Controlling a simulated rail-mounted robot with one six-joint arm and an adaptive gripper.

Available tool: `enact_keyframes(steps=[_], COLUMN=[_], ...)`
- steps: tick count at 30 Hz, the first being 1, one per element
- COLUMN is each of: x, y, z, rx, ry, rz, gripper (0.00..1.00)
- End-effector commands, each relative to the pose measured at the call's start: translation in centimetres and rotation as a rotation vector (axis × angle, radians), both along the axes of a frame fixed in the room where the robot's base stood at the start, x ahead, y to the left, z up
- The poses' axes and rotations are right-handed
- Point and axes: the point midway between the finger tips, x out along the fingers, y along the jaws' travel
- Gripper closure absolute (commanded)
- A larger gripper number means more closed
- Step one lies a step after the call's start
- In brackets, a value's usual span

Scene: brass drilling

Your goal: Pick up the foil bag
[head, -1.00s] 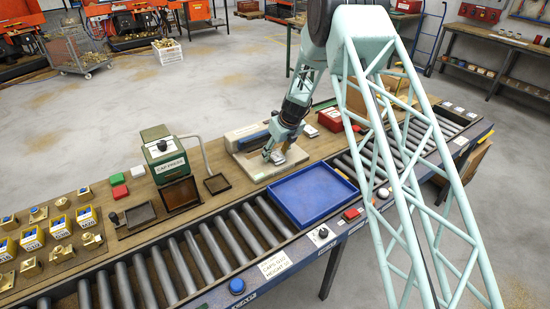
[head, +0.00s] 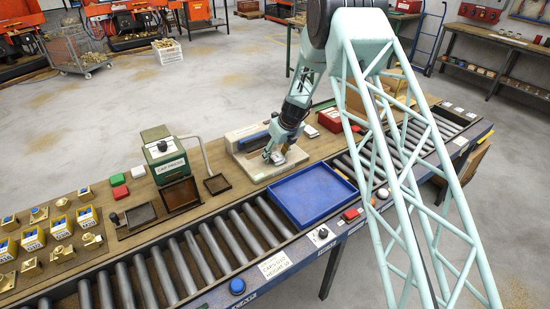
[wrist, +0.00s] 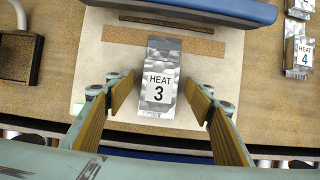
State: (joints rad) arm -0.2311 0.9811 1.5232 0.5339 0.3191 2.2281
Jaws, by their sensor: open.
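A silver foil bag (wrist: 161,72) labelled HEAT 3 lies on the pale base plate (wrist: 215,80) of the sealer in the wrist view. My gripper (wrist: 160,97) is open, with one finger on each side of the bag's lower half. A gap shows between the bag and each finger, and whether the fingers reach its height I cannot tell. In the head view my gripper (head: 273,155) is low over the same plate and hides most of the bag.
The sealer's blue bar (wrist: 180,10) crosses behind the bag. Another foil bag (wrist: 299,57), labelled HEAT 4, lies to the right. An empty blue tray (head: 312,194) sits on the roller conveyor in front. A green cap press (head: 165,158) stands to the left.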

Motion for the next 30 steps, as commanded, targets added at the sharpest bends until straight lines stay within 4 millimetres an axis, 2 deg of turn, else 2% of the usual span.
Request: enact_keyframes(steps=[8,18,30], x=[0.0,0.01,0.01], y=[0.0,0.01,0.01], z=[-0.03,-0.01,0.1], rx=[0.0,0.0,0.0], ry=[0.0,0.0,0.0], rz=[0.0,-0.001,-0.001], gripper=[0.51,0.81,0.82])
